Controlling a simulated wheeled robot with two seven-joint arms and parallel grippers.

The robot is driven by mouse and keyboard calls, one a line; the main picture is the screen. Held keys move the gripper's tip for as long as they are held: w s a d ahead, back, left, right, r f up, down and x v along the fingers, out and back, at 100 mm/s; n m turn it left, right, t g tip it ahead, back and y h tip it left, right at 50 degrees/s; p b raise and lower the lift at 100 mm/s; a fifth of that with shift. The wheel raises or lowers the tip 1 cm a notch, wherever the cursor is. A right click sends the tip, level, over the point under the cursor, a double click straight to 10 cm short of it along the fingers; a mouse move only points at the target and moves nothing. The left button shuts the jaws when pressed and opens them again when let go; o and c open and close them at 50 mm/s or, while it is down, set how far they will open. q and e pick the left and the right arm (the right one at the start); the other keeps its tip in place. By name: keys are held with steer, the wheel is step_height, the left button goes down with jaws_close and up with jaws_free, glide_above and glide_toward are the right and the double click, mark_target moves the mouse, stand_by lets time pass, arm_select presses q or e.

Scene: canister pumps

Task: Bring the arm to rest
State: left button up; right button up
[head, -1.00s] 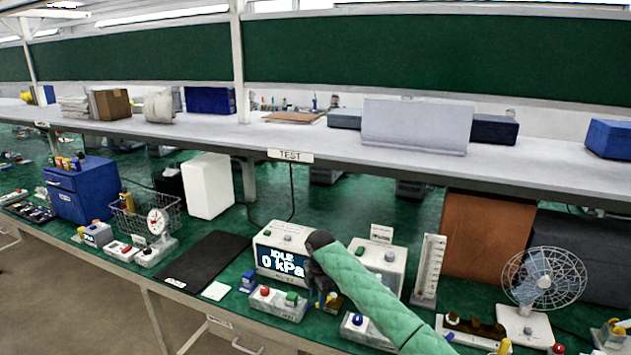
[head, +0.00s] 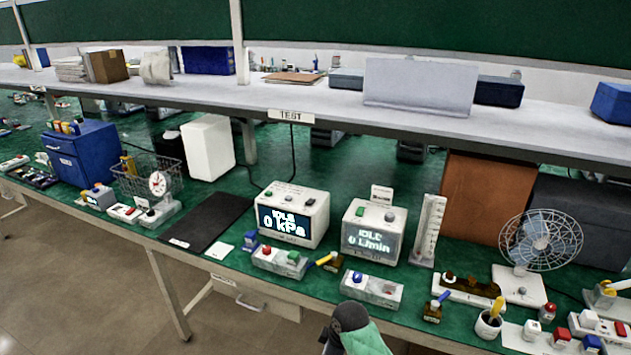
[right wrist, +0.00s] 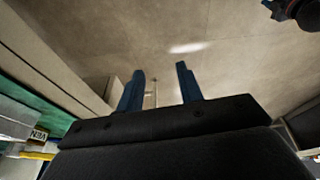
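My right arm (head: 358,338) shows only at the bottom edge of the head view, in front of the bench, with its green sleeve and dark joint; its gripper is out of the frame there. In the right wrist view my right gripper (right wrist: 160,90) has its two blue fingers apart with nothing between them, over bare floor. My left gripper is not in view. The white kPa box (head: 292,215) reads IDLE 0 kPa, and the box beside it (head: 374,232) reads idle 0 L/min.
The green bench (head: 330,185) holds button boxes (head: 280,261) (head: 372,289), a fan (head: 540,241), a pen cup (head: 488,324) and a black mat (head: 207,223). A grey shelf (head: 330,98) runs above. Floor (head: 80,270) is free in front at left.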

steer(key=s+d+r+m+t+h, duration=0.1)
steer(key=s+d+r+m, duration=0.1)
steer(key=s+d+m, duration=0.9)
steer(key=s+d+r+m+t+h, duration=0.15)
steer(key=s+d, duration=0.55)
steer(key=s, duration=1)
step_height(320, 180, down, 25)
steer(key=w+a+g, duration=0.2)
steer(key=s+f, duration=0.4)
steer(key=f, duration=0.7)
steer(key=s+f, duration=0.4)
steer(key=f, duration=0.7)
steer(key=shift+s, duration=0.2)
steer(key=shift+w, duration=0.15)
